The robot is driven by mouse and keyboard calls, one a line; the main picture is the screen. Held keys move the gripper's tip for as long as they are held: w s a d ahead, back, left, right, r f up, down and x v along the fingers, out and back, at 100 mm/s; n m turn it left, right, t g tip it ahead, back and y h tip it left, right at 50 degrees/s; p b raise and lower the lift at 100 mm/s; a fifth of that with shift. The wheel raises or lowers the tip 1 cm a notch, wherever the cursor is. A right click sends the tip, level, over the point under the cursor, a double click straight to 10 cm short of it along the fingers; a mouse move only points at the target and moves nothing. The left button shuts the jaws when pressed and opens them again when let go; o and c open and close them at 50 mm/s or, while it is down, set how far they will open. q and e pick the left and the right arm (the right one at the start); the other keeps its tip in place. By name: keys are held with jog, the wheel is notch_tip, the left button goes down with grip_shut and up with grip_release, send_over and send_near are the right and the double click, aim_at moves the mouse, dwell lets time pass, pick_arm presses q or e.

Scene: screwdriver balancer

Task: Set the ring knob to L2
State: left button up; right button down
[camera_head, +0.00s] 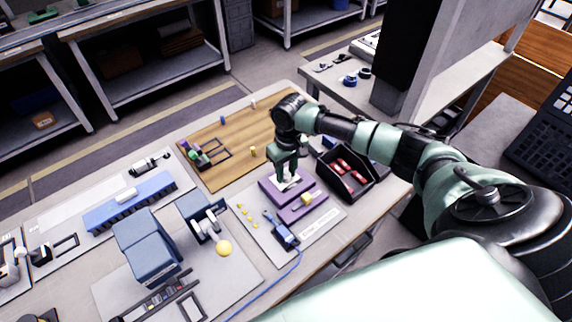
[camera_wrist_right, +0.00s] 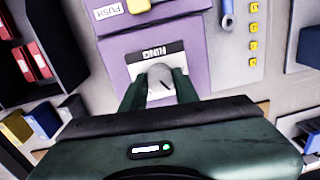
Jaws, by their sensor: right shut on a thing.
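The ring knob (camera_wrist_right: 160,76) is a pale grey rounded knob on a white label plate marked RING (camera_wrist_right: 139,58), on a purple fixture (camera_wrist_right: 190,45). In the head view the purple fixture (camera_head: 314,208) stands on a light board near the table's front right. My right gripper (camera_head: 287,178) reaches down onto it from above. In the right wrist view the green fingers of my right gripper (camera_wrist_right: 158,92) are closed on both sides of the knob. The gripper body hides the lower part of the plate. I cannot read an L2 mark. My left gripper is not in view.
A black bin with red parts (camera_head: 347,172) stands right of the fixture. A blue tool (camera_head: 284,233) with a cable lies in front, beside small yellow pieces (camera_head: 246,213). A yellow part (camera_head: 306,199) sits on the fixture. A wooden board (camera_head: 225,165) lies behind.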

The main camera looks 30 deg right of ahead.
aim_at(287, 173)
dwell(0.3)
jog(key=c, duration=1.1)
grip_release()
jog(key=shift+o, duration=0.2)
jog(key=r+b, duration=0.1)
jog(key=r, duration=0.7)
jog(key=shift+d, duration=0.2)
jog(key=shift+f, duration=0.1)
